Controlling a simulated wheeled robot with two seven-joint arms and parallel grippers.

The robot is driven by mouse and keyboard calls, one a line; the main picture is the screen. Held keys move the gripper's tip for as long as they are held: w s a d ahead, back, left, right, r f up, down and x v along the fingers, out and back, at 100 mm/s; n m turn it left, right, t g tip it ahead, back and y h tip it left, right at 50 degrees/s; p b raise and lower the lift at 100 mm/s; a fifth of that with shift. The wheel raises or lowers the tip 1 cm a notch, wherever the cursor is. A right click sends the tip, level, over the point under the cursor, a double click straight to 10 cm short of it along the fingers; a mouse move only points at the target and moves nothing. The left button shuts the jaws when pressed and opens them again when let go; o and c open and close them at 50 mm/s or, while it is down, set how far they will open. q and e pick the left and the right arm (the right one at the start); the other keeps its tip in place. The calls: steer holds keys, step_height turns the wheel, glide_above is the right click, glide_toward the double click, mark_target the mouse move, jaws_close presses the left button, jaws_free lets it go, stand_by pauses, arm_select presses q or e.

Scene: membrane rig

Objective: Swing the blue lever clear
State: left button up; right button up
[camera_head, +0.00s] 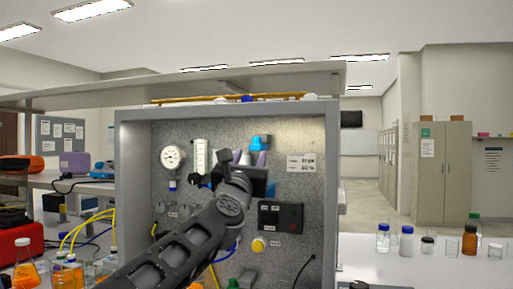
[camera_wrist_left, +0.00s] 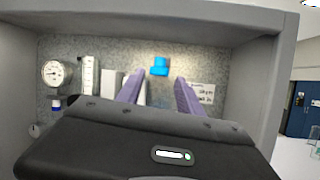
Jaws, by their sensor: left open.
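The blue lever (camera_head: 260,142) is on the speckled back panel of the grey rig, near the top middle. It also shows in the left wrist view (camera_wrist_left: 159,66), beyond and between my fingertips. My left gripper (camera_head: 257,160) reaches into the rig from the lower left, just below the lever. Its two purple fingers (camera_wrist_left: 158,84) are apart with nothing seen between them. I cannot tell whether a finger touches the lever. My left arm and gripper hide part of the panel's middle. My right gripper is not in view.
The grey rig frame (camera_head: 331,200) surrounds the panel on its sides and top. A round gauge (camera_head: 173,157) and a white flow tube (camera_head: 200,157) sit left of the lever. A dark box (camera_head: 281,217) and a yellow knob (camera_head: 258,245) sit lower right. Bottles stand outside, right.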

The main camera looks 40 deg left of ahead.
mark_target(255, 144)
arm_select(q)
steer(key=shift+n, duration=0.7)
steer(key=shift+r, duration=0.1)
steer(key=p+x, duration=0.4)
steer(key=x, duration=0.2)
steer(key=shift+w+a+r, duration=0.15)
steer(key=shift+w+r, duration=0.05)
steer(key=shift+w, duration=0.05)
steer(key=shift+w+a, duration=0.2)
steer(key=shift+w, duration=0.3)
jaws_close()
